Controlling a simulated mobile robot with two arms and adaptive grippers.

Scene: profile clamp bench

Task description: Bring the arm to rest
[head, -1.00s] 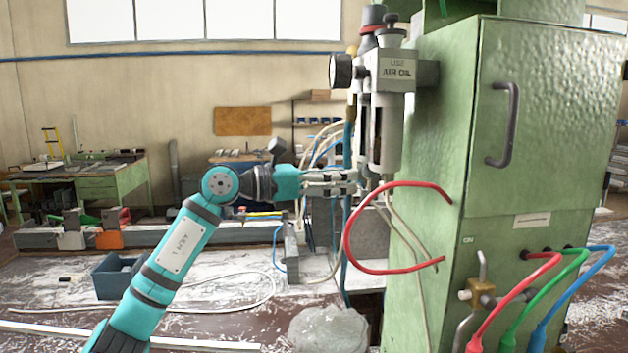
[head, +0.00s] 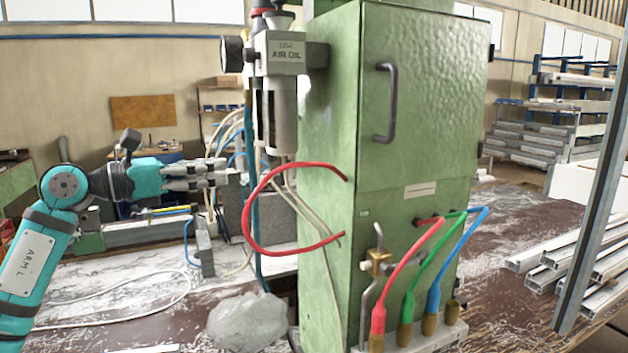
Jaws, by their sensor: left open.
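My left arm, teal and dark grey, comes in from the left edge of the head view. Its gripper (head: 208,174) points right, with its fingers apart and nothing seen between them. It is held above the bench, left of the red hose loop (head: 247,215) and the green cabinet (head: 420,100). I cannot tell whether the fingertips are close to the thin hoses behind them. My right arm and gripper are not in view.
An air oil unit (head: 285,60) hangs on the cabinet's left side. Red, green and blue hoses (head: 412,270) come out of the cabinet front. A clear plastic bag (head: 247,320) lies on the bench. Metal profiles (head: 570,250) lie at the right, near a grey post (head: 592,190).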

